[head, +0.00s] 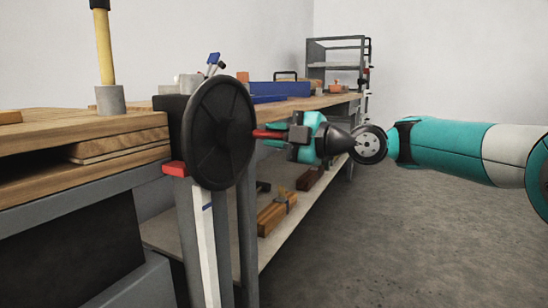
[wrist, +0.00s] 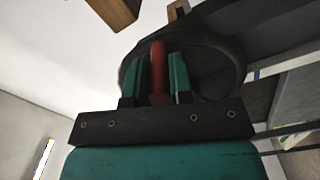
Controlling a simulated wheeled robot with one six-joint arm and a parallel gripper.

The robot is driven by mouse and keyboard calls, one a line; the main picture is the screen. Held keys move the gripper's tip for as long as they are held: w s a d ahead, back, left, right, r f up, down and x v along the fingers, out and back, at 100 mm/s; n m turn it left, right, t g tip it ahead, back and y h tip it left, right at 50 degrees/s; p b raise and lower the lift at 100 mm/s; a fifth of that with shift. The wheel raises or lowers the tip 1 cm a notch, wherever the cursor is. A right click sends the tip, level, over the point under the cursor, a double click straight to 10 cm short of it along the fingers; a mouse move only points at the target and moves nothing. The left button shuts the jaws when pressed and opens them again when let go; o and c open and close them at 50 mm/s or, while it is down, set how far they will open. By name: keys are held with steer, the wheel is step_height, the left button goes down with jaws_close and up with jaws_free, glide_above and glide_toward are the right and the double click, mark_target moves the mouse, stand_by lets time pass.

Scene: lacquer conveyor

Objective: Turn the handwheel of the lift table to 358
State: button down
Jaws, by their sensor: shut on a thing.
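The handwheel (head: 217,135) is a large black disc at the corner of the wooden-topped table, seen at an angle in the head view. A red handle (head: 268,133) sticks out from its right side. My gripper (head: 287,134) is shut on this handle, with its arm reaching in from the right. In the wrist view, the red handle (wrist: 158,75) stands between the two teal fingers of my gripper (wrist: 159,80), with the dark wheel (wrist: 215,65) behind. A white strip with a blue mark (head: 207,208) runs down the leg below the wheel. I cannot read any number.
The wooden tabletop (head: 80,126) holds a yellow-handled tool (head: 104,50) and a blue toolbox (head: 280,89). A lower shelf (head: 240,248) carries wooden pieces (head: 275,214). A grey rack (head: 336,62) stands behind. The floor (head: 420,235) on the right is clear.

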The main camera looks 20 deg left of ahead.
steer(key=shift+r+n, duration=0.3)
steer(key=shift+r, duration=0.6)
steer(key=c, duration=1)
jaws_free()
steer(key=d, duration=0.5)
steer(key=s+d+p, duration=0.1)
steer(key=d, duration=1.1)
steer(key=shift+s+d+p, duration=0.1)
steer(key=shift+s+p, duration=0.1)
steer(key=shift+p, duration=0.2)
